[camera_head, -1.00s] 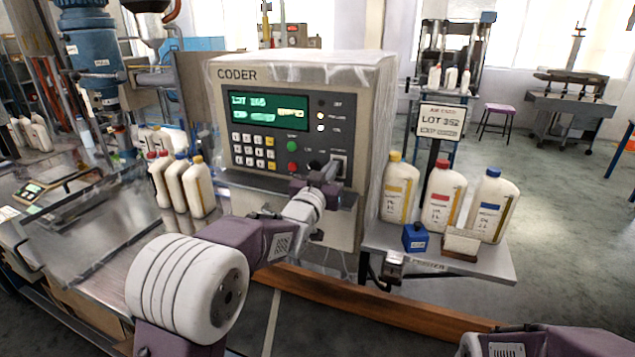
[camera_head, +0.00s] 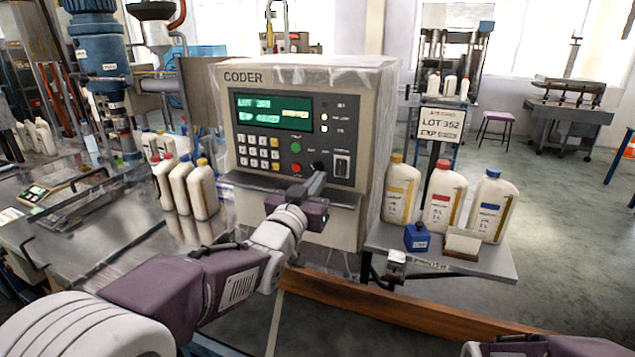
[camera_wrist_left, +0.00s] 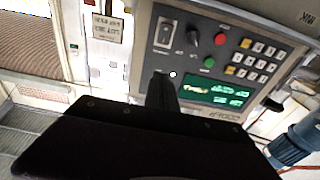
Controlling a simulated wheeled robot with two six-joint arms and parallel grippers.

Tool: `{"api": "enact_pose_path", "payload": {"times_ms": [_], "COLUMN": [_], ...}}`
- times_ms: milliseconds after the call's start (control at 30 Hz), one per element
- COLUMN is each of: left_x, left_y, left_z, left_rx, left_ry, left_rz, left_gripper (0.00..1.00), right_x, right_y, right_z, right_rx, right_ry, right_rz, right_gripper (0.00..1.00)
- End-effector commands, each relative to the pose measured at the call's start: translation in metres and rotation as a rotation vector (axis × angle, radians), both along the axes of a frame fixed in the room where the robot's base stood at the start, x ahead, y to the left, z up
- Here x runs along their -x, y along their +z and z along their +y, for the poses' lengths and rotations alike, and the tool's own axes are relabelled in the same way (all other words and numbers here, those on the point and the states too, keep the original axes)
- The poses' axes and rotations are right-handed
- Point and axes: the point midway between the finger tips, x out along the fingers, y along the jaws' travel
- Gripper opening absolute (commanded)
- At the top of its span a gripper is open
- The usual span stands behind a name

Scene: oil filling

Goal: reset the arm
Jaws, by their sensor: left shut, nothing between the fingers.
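My left gripper (camera_head: 316,184) is shut and empty, in front of the lower part of the coder's panel. Its arm comes in from the lower left. The coder (camera_head: 300,73) is a cream box with a lit green screen (camera_head: 270,112), a keypad, green and red buttons, a black knob and a rocker switch (camera_head: 341,166). In the left wrist view the shut fingers (camera_wrist_left: 162,90) point at the panel, which appears upside down with the switch (camera_wrist_left: 165,33) and the red button (camera_wrist_left: 220,39). A gap seems to lie between fingertips and panel. My right gripper is not in view.
A small shelf (camera_head: 500,262) at right holds three bottles with yellow, red and blue caps, a blue block (camera_head: 416,238) and a card holder. A sign (camera_head: 441,123) reads LOT 352. More bottles (camera_head: 203,190) stand on the metal bench left of the coder.

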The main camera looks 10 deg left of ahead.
Motion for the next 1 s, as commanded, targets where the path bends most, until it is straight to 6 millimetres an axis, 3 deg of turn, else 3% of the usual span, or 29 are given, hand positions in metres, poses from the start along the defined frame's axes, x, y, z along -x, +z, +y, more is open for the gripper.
{"api": "enact_pose_path", "payload": {"times_ms": [67,167,200,267,300,367,400,500,600,700,767,1000], "left_x": [0.000,-0.001,0.003,0.018,0.034,0.066,0.092,0.159,0.216,0.253,0.265,0.270], "left_y": [0.007,0.030,0.011,-0.045,-0.081,-0.131,-0.160,-0.215,-0.248,-0.260,-0.261,-0.262], "left_z": [0.002,0.016,0.029,0.044,0.053,0.062,0.067,0.073,0.073,0.072,0.072,0.072], "left_rx": [0.001,-0.001,-0.005,-0.022,-0.032,-0.049,-0.058,-0.081,-0.098,-0.113,-0.120,-0.127], "left_ry": [0.004,0.033,0.064,0.106,0.131,0.156,0.169,0.185,0.182,0.173,0.167,0.162], "left_rz": [-0.001,0.030,0.140,0.354,0.498,0.706,0.838,1.134,1.356,1.498,1.549,1.573], "left_gripper": [0.00,0.00,0.00,0.00,0.00,0.00,0.00,0.00,0.00,0.00,0.00,0.00], "right_x": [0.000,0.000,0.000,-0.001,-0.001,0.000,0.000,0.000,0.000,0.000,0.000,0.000], "right_y": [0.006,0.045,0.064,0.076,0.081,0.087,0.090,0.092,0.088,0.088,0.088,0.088], "right_z": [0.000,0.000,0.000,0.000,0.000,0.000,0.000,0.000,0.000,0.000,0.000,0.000], "right_rx": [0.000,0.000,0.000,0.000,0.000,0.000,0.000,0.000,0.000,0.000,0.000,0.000], "right_ry": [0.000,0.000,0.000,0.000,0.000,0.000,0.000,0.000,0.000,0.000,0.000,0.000], "right_rz": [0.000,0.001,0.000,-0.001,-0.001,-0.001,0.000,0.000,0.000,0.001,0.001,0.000], "right_gripper": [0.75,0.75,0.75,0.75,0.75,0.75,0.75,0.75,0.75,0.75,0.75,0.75]}}
